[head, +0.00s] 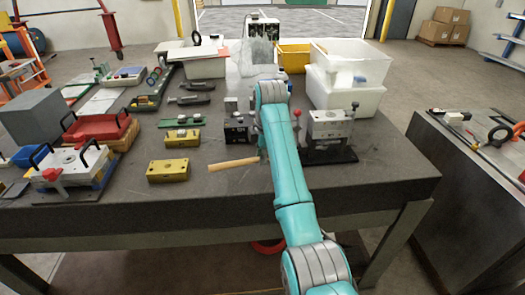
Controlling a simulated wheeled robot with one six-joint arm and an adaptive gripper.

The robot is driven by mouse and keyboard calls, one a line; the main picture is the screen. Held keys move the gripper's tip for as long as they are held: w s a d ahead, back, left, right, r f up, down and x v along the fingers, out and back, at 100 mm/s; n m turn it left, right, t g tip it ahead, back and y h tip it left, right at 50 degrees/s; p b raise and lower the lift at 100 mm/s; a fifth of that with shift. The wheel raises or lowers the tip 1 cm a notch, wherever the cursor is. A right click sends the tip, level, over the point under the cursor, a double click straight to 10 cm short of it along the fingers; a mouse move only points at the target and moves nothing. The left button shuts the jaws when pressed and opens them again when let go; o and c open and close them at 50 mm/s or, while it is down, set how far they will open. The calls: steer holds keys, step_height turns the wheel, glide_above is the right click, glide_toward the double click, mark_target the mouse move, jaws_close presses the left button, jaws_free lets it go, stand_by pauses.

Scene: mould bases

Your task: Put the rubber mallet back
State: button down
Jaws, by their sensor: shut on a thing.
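The rubber mallet shows in the head view as a light wooden handle (233,163). It lies nearly level, just over or on the dark worktop, left of my teal arm. Its rubber head cannot be made out and is probably hidden behind the arm. My gripper (263,153) is mostly hidden behind my forearm; only a small dark part shows at the handle's right end. It is shut on the mallet. Whether the handle touches the worktop cannot be told.
Yellow blocks (168,170) lie left of the handle. A clamped mould base (329,130) stands close right of my arm. White bins (345,95) and a yellow bin (294,57) stand behind. A white mould base (72,167) is far left. The worktop's front strip (215,195) is clear.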

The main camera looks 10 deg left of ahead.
steer(key=shift+f, duration=2.4)
steer(key=c, duration=1)
jaws_free()
steer(key=shift+o, duration=0.2)
